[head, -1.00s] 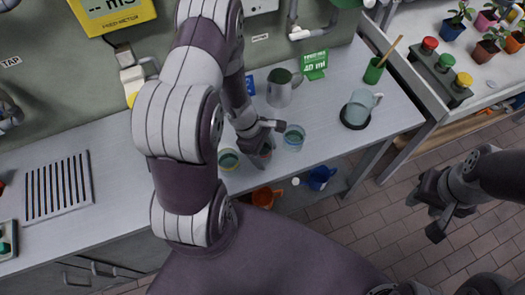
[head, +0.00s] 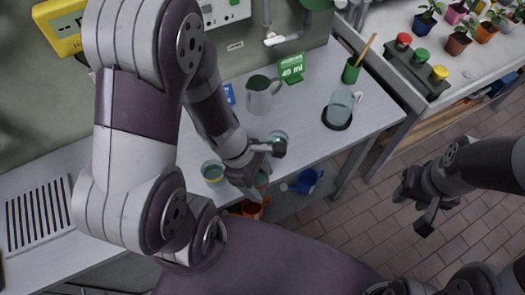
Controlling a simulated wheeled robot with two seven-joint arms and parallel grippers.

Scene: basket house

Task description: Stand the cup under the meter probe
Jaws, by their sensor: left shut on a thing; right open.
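My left gripper (head: 262,168) is low over the front of the counter, shut on a small cup (head: 263,181) that is mostly hidden by the fingers. I cannot tell whether that cup touches the counter. A glass cup with a yellowish rim and green contents (head: 213,174) stands just left of the gripper. Another clear cup (head: 278,137) stands just behind it, partly covered. The yellow meter (head: 65,25) is on the wall at the upper left; its probe is hidden behind my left arm. My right gripper (head: 420,198) is open and empty over the floor at the right.
A grey jug (head: 259,98), a green 40 ml sign (head: 291,68) and a green holder (head: 351,71) stand at the back. Orange (head: 252,209) and blue (head: 309,181) mugs are below the front edge. A slotted drain (head: 40,213) is left.

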